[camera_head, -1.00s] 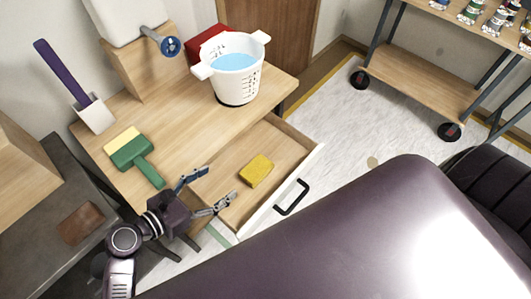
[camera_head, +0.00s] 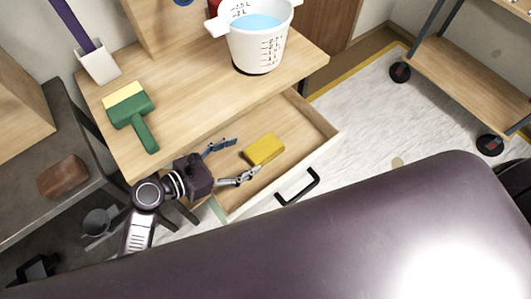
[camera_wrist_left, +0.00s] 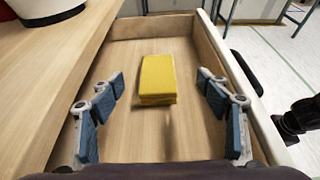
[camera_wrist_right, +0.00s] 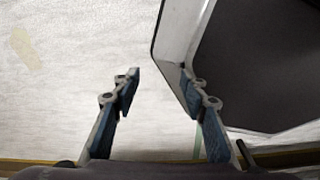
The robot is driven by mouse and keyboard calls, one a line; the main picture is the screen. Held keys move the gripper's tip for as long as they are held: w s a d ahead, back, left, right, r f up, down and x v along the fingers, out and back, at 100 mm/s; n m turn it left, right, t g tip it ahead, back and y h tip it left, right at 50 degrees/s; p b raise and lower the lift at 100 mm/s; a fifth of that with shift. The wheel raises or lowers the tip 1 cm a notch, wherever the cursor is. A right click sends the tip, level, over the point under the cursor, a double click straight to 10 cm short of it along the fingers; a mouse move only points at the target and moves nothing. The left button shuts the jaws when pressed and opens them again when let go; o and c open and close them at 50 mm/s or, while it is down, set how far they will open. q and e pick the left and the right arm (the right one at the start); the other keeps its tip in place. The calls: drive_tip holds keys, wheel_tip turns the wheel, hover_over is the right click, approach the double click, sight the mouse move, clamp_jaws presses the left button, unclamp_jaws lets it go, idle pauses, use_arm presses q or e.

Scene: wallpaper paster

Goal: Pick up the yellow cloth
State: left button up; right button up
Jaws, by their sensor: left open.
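The yellow cloth (camera_head: 264,149) is a folded block lying in the open wooden drawer (camera_head: 300,122). It also shows in the left wrist view (camera_wrist_left: 157,79), ahead of and between my left fingers. My left gripper (camera_head: 229,163) is open and empty at the left end of the drawer, apart from the cloth. Its fingers spread wide on both sides in the left wrist view (camera_wrist_left: 160,112). My right gripper (camera_wrist_right: 160,84) shows only in its own wrist view, open with nothing between its fingers.
A white bucket of blue water (camera_head: 258,45) and a green-handled brush (camera_head: 133,115) are on the table (camera_head: 190,85) above the drawer. The drawer front has a black handle (camera_head: 299,188). A wheeled cart (camera_head: 460,85) stands at the right. A brown block (camera_head: 63,176) lies at the left.

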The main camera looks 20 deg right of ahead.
sight(267, 145)
use_arm(q)
drive_tip(key=x, duration=0.7)
drive_tip(key=shift+a+f, duration=0.15)
drive_tip(key=shift+f, duration=0.25)
drive_tip(key=shift+w+b+x, duration=0.2)
drive_tip(key=shift+b+x, duration=0.35)
drive_tip(key=shift+x, duration=2.1)
drive_tip(key=shift+a+f, duration=0.1)
drive_tip(key=shift+f, duration=0.05)
drive_tip(key=shift+c, duration=0.5)
drive_tip(key=c, duration=1.2)
drive_tip(key=shift+o, duration=0.2)
